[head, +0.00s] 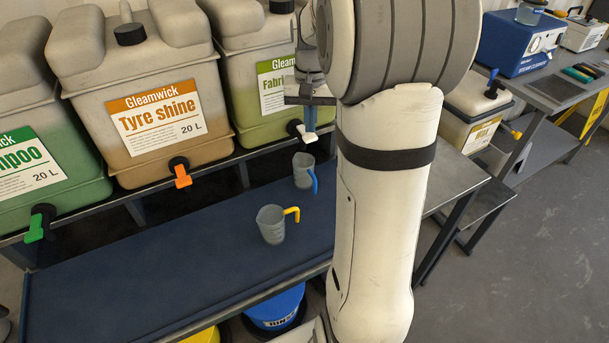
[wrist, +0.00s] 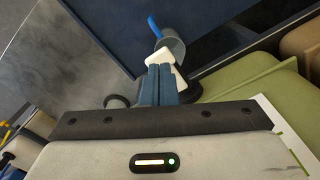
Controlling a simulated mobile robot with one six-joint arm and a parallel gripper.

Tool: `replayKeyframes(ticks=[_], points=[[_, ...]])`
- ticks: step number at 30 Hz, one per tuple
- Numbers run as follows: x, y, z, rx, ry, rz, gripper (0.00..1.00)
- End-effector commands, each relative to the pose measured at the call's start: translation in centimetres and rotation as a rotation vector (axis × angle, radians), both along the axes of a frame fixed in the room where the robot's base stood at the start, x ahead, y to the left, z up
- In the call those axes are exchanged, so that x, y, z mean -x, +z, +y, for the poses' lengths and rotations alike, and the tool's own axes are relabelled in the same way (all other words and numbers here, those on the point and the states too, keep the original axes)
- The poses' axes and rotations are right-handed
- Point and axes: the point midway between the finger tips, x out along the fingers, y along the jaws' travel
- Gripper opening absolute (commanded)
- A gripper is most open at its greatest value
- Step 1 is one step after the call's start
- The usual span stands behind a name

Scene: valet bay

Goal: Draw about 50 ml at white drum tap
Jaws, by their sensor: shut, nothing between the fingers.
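The white tap (head: 301,131) sits low on the front of the yellow-green drum (head: 263,85) labelled "Fabri…"; its white lever also shows in the wrist view (wrist: 161,57). My gripper (head: 310,127) is shut and empty, its blue-grey fingertips right at the lever; in the wrist view the fingertips (wrist: 161,68) overlap the lever. I cannot tell whether they touch. A clear jug with a blue handle (head: 303,170) stands upright on the blue shelf below the tap; part of it shows in the wrist view (wrist: 175,46). I cannot see any liquid stream or level.
A second jug with a yellow handle (head: 271,225) stands nearer on the blue shelf (head: 165,260). The tyre shine drum (head: 145,90) with orange tap and a green-tapped shampoo drum (head: 40,130) stand left. My arm hides the shelf's right part. Open floor lies right.

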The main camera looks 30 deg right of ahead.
Motion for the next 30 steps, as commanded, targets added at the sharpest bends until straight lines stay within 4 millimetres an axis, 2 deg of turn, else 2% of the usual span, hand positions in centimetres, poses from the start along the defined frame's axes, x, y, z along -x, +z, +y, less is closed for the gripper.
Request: replayKeyframes(ticks=[16,30], points=[[0.0,-0.1,0.0,0.000,0.001,0.000,0.00],[0.0,-1.9,0.1,0.000,0.001,0.001,0.00]])
